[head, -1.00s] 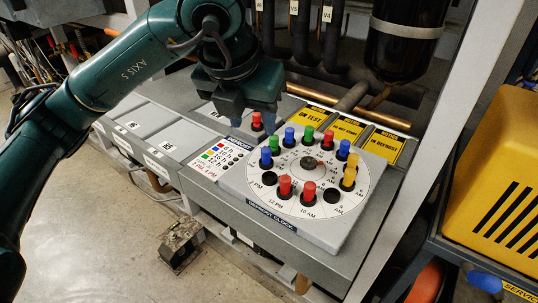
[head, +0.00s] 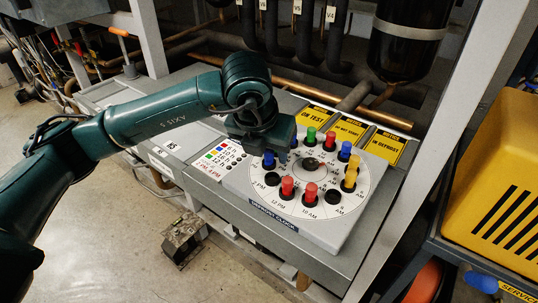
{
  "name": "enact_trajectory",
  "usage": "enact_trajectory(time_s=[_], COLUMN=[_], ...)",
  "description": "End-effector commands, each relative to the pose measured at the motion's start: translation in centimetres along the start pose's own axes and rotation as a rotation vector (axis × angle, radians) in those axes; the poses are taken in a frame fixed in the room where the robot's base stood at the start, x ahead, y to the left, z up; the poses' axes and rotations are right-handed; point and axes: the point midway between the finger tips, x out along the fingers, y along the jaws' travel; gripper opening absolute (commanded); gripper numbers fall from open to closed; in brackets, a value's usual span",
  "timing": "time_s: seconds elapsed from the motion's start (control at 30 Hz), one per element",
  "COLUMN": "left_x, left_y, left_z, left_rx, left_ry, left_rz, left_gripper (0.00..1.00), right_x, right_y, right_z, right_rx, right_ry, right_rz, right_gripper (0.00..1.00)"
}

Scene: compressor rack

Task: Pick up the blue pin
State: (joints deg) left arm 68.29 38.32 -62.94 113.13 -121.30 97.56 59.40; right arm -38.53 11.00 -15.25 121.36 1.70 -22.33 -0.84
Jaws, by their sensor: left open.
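The white round defrost clock (head: 262,207) holds coloured pins around its dial. A blue pin (head: 268,160) stands at the dial's left, just below my left gripper (head: 279,152). Another blue pin (head: 345,151) stands at the upper right of the dial. My left gripper is open, pointing down over the dial's upper left edge. It hides part of the pins there, so I cannot tell whether its fingers are around or beside one. My right gripper is out of view.
Red pins (head: 287,186), a green pin (head: 311,135) and yellow pins (head: 350,178) stand close by on the dial. Pipes and a black cylinder (head: 404,45) are at the back. A yellow machine (head: 497,180) stands at right.

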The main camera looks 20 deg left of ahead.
Motion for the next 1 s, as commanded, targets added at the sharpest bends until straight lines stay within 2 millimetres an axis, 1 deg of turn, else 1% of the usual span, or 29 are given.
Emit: enact_trajectory(time_s=[0.07,0.6,0.87,1.0], left_x=[0.0,-0.1,-0.1,-1.0], left_y=[0.0,0.0,0.0,0.0], left_z=[0.0,0.0,0.0,0.5], left_rx=[0.000,-0.001,-0.001,-0.001], left_ry=[0.000,0.000,-0.001,-0.004], left_rz=[0.000,0.000,0.000,0.000], left_gripper=[0.44,0.00,0.00,0.00], right_x=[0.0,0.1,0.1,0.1], right_y=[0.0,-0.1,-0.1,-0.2], right_z=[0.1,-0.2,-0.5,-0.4], right_rx=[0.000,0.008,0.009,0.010], right_ry=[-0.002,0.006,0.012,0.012], right_rz=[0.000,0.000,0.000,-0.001], right_gripper=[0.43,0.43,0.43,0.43])
